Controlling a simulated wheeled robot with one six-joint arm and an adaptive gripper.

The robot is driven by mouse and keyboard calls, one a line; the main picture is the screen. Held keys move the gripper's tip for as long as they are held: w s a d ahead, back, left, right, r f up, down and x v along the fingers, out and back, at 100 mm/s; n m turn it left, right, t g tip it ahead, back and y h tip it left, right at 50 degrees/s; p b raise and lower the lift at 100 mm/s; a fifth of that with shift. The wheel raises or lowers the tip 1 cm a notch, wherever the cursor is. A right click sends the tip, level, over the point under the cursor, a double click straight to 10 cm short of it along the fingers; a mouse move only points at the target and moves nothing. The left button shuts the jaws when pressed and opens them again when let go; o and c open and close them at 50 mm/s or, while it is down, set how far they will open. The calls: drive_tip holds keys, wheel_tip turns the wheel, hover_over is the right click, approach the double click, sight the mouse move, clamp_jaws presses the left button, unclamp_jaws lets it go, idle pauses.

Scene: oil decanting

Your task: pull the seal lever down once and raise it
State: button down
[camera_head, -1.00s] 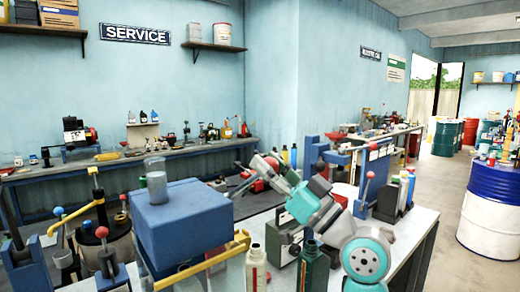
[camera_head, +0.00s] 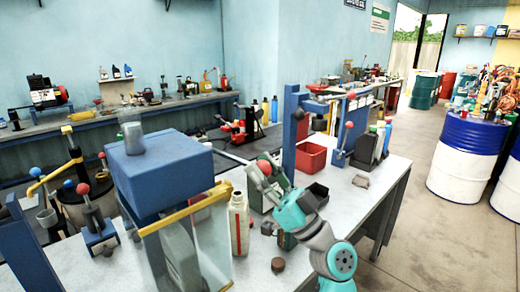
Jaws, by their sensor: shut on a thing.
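My turquoise and grey arm reaches up and left over the bench, in the middle of the head view. My gripper (camera_head: 263,172) is at its far end, seen small and partly covered by the arm. A red ball knob (camera_head: 264,167) is at the fingers, and the gripper appears shut on it. A thin pale rod (camera_head: 235,156) runs up and left from there and looks like the seal lever's bar. Whether the fingers wrap the knob or the rod cannot be told. The lever's pivot is not clear.
A cream bottle (camera_head: 240,222) stands left of the arm, beside a blue-topped tank (camera_head: 160,175). A dark cap (camera_head: 278,265) lies in front. A blue post (camera_head: 290,130), a red bin (camera_head: 310,156) and another red-knobbed lever (camera_head: 348,138) stand behind.

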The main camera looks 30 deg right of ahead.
drive_tip(key=shift+w+f, duration=0.1)
drive_tip(key=shift+f, duration=2.15)
drive_tip(key=c, duration=0.7)
unclamp_jaws()
drive_tip(key=v, duration=1.2)
drive_tip(key=shift+r, duration=0.1)
